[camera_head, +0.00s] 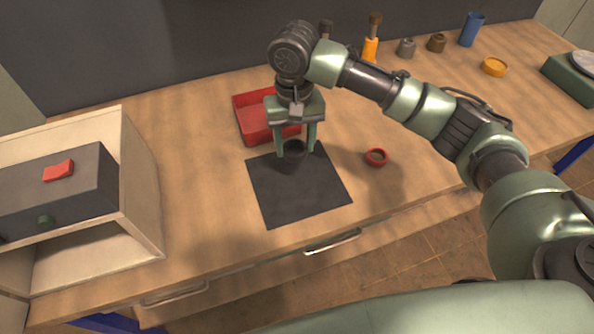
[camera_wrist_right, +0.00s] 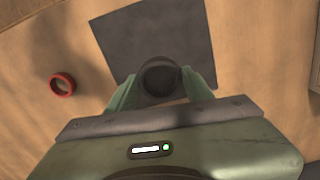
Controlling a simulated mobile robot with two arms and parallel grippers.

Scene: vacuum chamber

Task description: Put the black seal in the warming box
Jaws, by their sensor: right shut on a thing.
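The black seal (camera_head: 294,149) is a dark ring held between the fingertips of my right gripper (camera_head: 296,152). It is over the far part of the dark mat, and I cannot tell whether it touches the mat. In the right wrist view the seal (camera_wrist_right: 160,77) sits between the two green fingers of the gripper (camera_wrist_right: 161,88), which are shut on it. A pale box (camera_head: 142,185) at the left, with a dark grey block inside, may be the warming box. My left gripper is not in view.
The dark mat (camera_head: 300,195) lies on the wooden bench. A red tray (camera_head: 251,122) stands behind the gripper, and a red ring (camera_head: 376,157) lies right of the mat. A blue cup (camera_head: 471,30) and an orange ring (camera_head: 494,66) stand far right. Bench between box and mat is clear.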

